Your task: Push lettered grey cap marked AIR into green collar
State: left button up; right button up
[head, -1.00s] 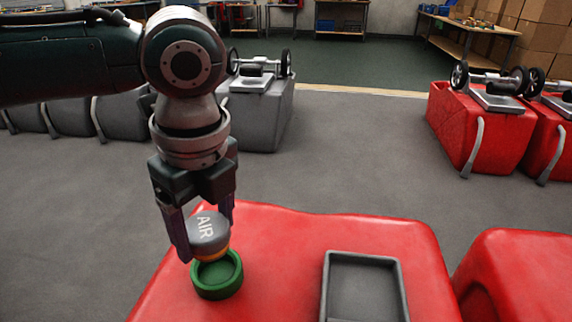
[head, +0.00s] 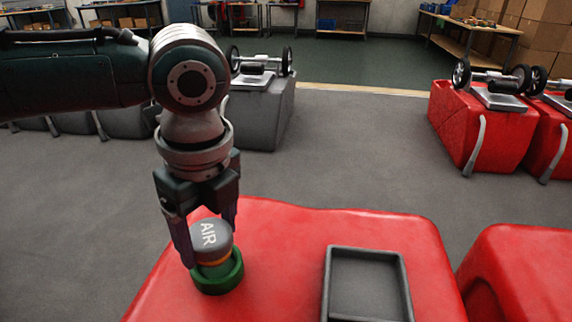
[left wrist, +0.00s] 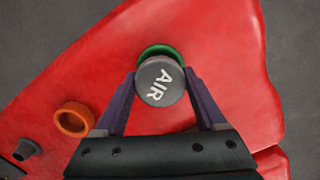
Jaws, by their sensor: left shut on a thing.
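The grey cap (head: 211,236) marked AIR, with an orange band at its lower edge, is between the fingers of my left gripper (head: 210,243). It sits at the mouth of the green collar (head: 219,280) on the red tank top. In the head view the collar's front wall and part of its inside show below the cap. In the left wrist view the cap (left wrist: 160,82) covers most of the collar (left wrist: 157,52), whose far rim shows behind it. My left gripper (left wrist: 160,85) is shut on the cap. I cannot tell how deep the cap sits. My right gripper is not in view.
The red tank (head: 290,240) bears a grey tray (head: 325,285), empty where it shows, right of the collar. The wrist view shows an orange ring (left wrist: 73,120) and a dark grey plug (left wrist: 26,149) on the tank. Another red tank (head: 520,270) stands at right.

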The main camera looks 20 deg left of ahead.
pick_arm(q)
jog(key=shift+f, duration=0.3)
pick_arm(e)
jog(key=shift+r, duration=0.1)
pick_arm(q)
jog(key=shift+f, duration=0.25)
jog(key=shift+f, duration=0.15)
dwell(0.6)
jog(key=shift+f, duration=0.3)
jog(key=shift+f, duration=0.2)
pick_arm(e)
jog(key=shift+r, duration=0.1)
pick_arm(q)
jog(key=shift+a+f, duration=0.1)
jog(key=shift+f, duration=0.05)
dwell(0.9)
jog(key=o, duration=1)
jog(key=shift+c, duration=0.2)
jog(key=o, duration=0.3)
jog(key=shift+w, duration=0.1)
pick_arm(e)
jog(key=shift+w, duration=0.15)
